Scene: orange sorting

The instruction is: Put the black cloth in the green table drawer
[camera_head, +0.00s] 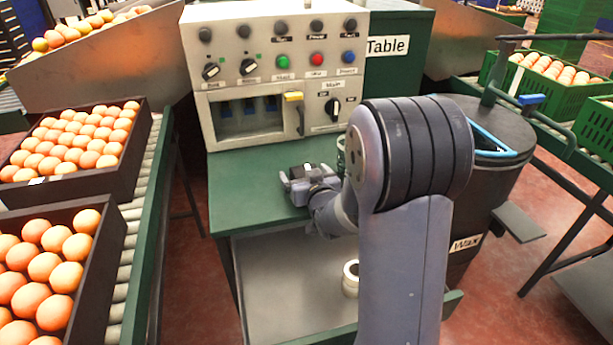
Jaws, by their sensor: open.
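The green table (250,170) stands in the middle, below the control panel. Its drawer (275,295) is pulled open, and its pale, mostly bare inside shows. A white ring-shaped roll (350,279) is in the drawer, partly behind my arm. My gripper (297,176) is open over the table top, near the panel's foot, pointing away to the left. I cannot make out the black cloth; dark parts around the gripper are too small to tell apart, and my arm hides the table's right side.
The control panel (270,100) rises behind the table. A dark wax barrel (500,190) stands right. Crates of oranges (130,185) on a roller conveyor (150,190) line the left. A green crate (520,75) is at the back right. A small part of the table top left of my gripper is clear.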

